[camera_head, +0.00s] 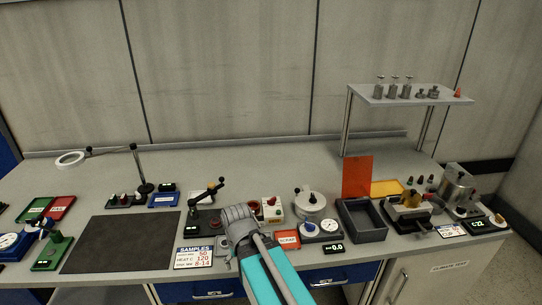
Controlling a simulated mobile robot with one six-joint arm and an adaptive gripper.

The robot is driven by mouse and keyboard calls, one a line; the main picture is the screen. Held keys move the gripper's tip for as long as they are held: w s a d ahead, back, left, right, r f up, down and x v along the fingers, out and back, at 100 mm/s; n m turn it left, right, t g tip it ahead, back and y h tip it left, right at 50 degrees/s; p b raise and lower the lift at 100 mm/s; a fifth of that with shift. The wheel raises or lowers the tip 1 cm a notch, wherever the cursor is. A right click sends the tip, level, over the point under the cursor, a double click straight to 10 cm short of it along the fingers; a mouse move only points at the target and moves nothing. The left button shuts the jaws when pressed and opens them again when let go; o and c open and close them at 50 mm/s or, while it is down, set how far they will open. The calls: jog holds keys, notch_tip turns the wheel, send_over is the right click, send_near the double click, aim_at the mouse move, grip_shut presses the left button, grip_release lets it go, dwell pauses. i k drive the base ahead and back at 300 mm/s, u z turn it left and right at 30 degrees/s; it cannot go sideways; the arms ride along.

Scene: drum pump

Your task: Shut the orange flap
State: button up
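The orange flap (357,177) stands upright, a flat panel at the rear edge of a dark grey open-topped box (347,222) right of centre on the bench. The box's inside is uncovered and looks empty. My gripper (238,222) is over the front of the bench, clearly left of the box and apart from the flap. My turquoise arm reaches up to it from below. Its fingers are hard to make out, so I cannot tell whether it is open or shut.
A yellow tray (387,188) lies right of the flap. A raised shelf (408,96) stands behind. The bench's back middle is clear.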

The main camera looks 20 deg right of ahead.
aim_at(357, 171)
jog(key=z, duration=1.45)
jog(key=k, duration=0.65)
jog(key=z, duration=0.15)
jog(key=i, duration=1)
jog(key=u, duration=0.3)
